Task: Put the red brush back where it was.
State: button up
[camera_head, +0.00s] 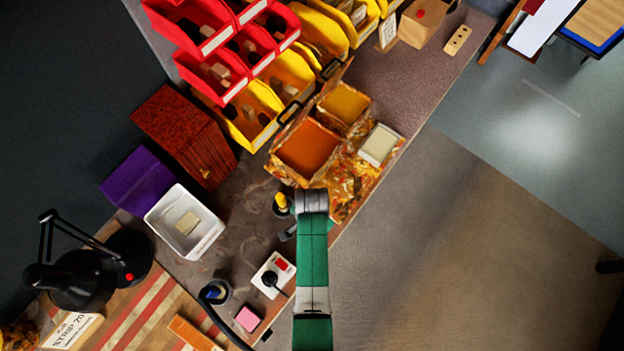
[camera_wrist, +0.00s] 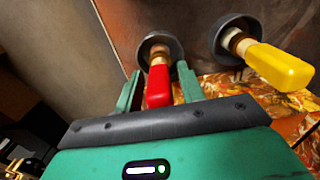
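The red brush (camera_wrist: 158,86) shows in the wrist view with its red handle toward me and its far end at a round grey cup (camera_wrist: 160,42). My gripper (camera_wrist: 159,70) has one green finger on each side of the handle, with a narrow gap visible on both sides, so it looks open around the brush. Whether the brush stands fully inside the cup is hard to tell. In the head view my arm hides the red brush and most of my gripper.
A yellow brush (camera_wrist: 280,66) stands in a second grey cup (camera_wrist: 232,34) close to the right; it also shows in the head view (camera_head: 281,201). Orange (camera_head: 308,148) and yellow trays, a white tray (camera_head: 185,222) and a white box with a red switch (camera_head: 281,265) are nearby.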

notch_tip(320, 180, up, 12)
jog(key=shift+r+p, duration=0.2)
jog(key=shift+p, duration=0.85)
